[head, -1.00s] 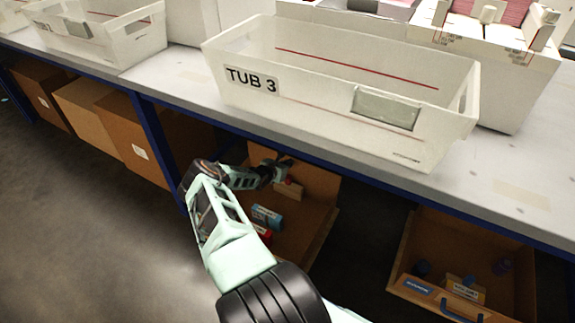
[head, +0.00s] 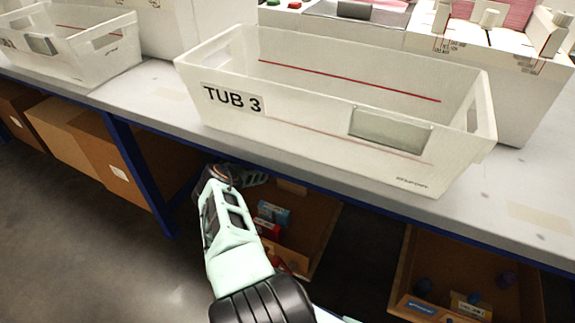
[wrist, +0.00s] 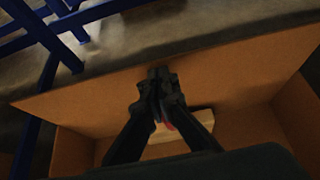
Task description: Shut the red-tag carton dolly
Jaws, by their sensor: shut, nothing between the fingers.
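An open brown carton (head: 318,238) stands under the bench in the head view, with a blue box (head: 273,212) and a red box (head: 268,230) inside. No red tag is readable on it, so I cannot confirm it is the red-tag dolly.
Another open carton (head: 402,285) with a blue label stands under the bench at right. Closed cartons (head: 95,160) line the left. A blue bench leg (head: 140,172) stands left of my arm. TUB 3 (head: 300,125) sits on the bench above. Blue frame bars (wrist: 45,40) cross the wrist view.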

